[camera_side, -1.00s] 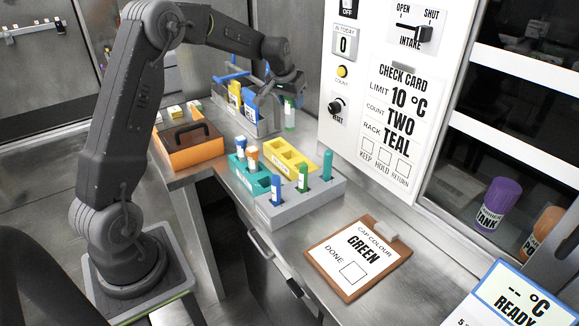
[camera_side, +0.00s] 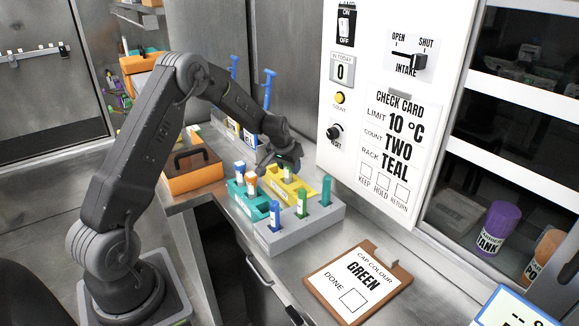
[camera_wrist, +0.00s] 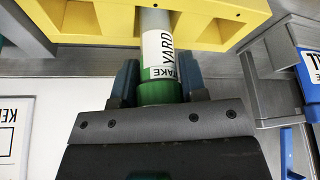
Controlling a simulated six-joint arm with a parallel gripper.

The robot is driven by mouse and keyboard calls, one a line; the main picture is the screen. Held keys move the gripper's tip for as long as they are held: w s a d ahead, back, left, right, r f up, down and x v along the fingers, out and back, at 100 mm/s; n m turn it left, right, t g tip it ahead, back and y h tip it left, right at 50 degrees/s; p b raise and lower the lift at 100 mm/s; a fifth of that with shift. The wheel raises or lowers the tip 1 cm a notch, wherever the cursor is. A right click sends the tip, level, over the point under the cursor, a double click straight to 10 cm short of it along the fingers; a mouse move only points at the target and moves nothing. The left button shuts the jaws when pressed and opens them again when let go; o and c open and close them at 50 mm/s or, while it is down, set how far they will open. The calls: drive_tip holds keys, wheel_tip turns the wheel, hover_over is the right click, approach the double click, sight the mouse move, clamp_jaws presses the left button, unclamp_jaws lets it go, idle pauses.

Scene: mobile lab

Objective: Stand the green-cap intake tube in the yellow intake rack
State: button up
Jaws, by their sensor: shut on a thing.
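My gripper (camera_side: 284,160) is over the back part of the yellow rack (camera_side: 299,188) in the side view. In the wrist view my gripper (camera_wrist: 160,85) is shut on the green-cap intake tube, just at its green cap (camera_wrist: 158,72). The tube's white label (camera_wrist: 160,48), reading "YARD" and "INTAKE", and its grey lower end point away from the wrist. They overlap the yellow rack (camera_wrist: 90,22), which has several wells. I cannot tell whether the tube's tip is inside a well or above it. In the side view the tube is mostly hidden by my gripper.
A teal rack (camera_side: 239,198) with blue-capped and orange-capped tubes stands beside the yellow one. A grey block (camera_side: 283,236) with several upright tubes is in front. An orange box (camera_side: 192,182) stands left, a clipboard (camera_side: 314,277) front right. A white panel (camera_side: 345,185) rises close behind.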

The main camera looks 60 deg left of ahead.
drive_tip(key=shift+f, duration=0.2)
drive_tip(key=o, duration=0.9)
drive_tip(key=shift+f, duration=0.1)
